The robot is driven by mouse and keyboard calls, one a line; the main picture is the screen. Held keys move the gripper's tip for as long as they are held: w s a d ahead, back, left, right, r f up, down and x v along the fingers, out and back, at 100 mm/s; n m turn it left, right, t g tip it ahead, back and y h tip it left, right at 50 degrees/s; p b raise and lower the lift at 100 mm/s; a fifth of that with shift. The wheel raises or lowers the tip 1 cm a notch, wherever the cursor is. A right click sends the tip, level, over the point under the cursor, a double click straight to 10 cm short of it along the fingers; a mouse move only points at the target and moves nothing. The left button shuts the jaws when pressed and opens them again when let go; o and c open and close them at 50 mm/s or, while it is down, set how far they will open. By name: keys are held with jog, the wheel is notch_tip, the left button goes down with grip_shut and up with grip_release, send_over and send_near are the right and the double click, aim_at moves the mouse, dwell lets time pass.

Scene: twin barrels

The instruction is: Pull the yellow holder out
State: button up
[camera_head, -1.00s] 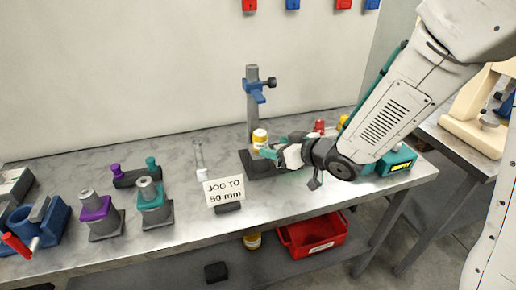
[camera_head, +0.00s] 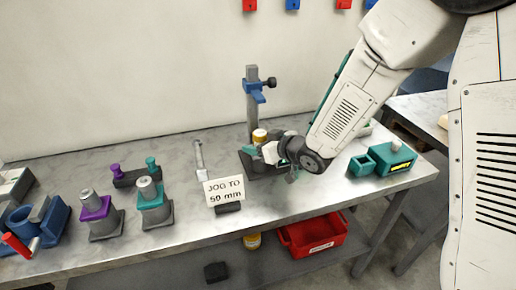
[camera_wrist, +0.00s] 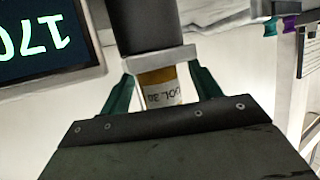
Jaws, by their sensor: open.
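A small yellow-capped white jar (camera_head: 260,136) stands at the blue-clamped stand on the bench. In the wrist view its yellow-orange part and white label (camera_wrist: 163,92) show upside down between my two teal fingers. I cannot tell whether this jar is the yellow holder; no other clearly yellow holder shows on the bench top now. My gripper (camera_head: 255,152) is open at the jar, a finger on each side, with a gap visible on both sides in the wrist view. A grey block and dark cylinder (camera_wrist: 150,25) lie beyond the jar there. Its lower part is hidden in the head view.
The stand (camera_head: 252,100) rises beside my gripper. A "JOG TO 50 mm" sign (camera_head: 224,191) and clear tube (camera_head: 199,160) are left of it. A teal box (camera_head: 388,161) is right. A red bin (camera_head: 312,235) sits below. A green-digit display (camera_wrist: 45,42) shows in the wrist view.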

jog(key=c, duration=1.2)
jog(key=shift+w+r, duration=0.1)
jog(key=shift+r, duration=0.6)
jog(key=shift+r, duration=3.55)
